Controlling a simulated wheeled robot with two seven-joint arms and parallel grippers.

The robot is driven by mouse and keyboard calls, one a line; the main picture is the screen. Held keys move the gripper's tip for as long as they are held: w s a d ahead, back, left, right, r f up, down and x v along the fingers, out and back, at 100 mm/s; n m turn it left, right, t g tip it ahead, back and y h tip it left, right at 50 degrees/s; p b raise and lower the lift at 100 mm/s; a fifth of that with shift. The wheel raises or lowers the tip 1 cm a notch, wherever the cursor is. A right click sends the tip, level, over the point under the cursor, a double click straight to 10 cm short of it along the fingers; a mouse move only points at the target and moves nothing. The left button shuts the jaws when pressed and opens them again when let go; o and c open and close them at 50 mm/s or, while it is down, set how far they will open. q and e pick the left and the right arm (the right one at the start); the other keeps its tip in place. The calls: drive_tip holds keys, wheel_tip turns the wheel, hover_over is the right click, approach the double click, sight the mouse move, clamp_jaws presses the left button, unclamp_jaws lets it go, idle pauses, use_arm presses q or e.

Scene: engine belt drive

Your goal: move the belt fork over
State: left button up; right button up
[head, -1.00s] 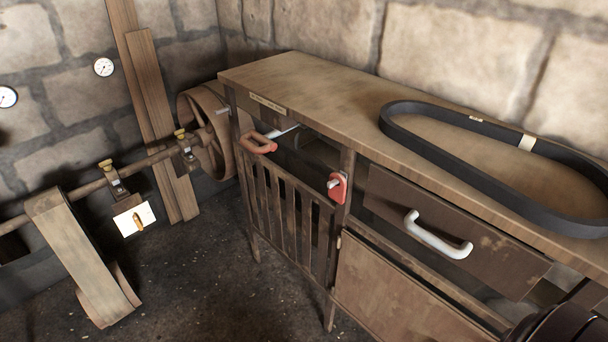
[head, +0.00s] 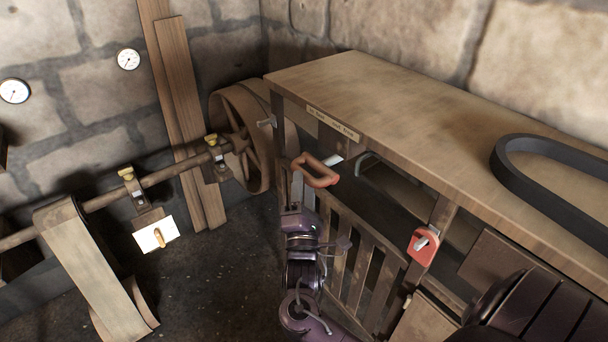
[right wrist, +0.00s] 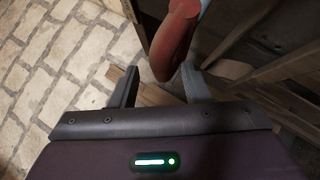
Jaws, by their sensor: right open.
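My right gripper (head: 298,187) is just below and left of this handle. In the right wrist view, the red handle (right wrist: 176,42) hangs across the gap between the two open fingers (right wrist: 157,85); I cannot tell whether it touches them. The flat belt (head: 98,265) hangs over the line shaft (head: 165,173) at left. My left gripper is not in view.
The bench (head: 370,90) carries a loose black belt (head: 550,190). A red lockout tag (head: 424,246) hangs on its front post, and a slatted guard (head: 360,265) stands beside my right arm. A spoked pulley (head: 240,140) and leaning planks (head: 180,120) are behind. A white card (head: 157,234) hangs from the shaft.

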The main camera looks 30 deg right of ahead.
drive_tip(key=shift+x, duration=1.65)
drive_tip(key=shift+f, duration=0.15)
clamp_jaws()
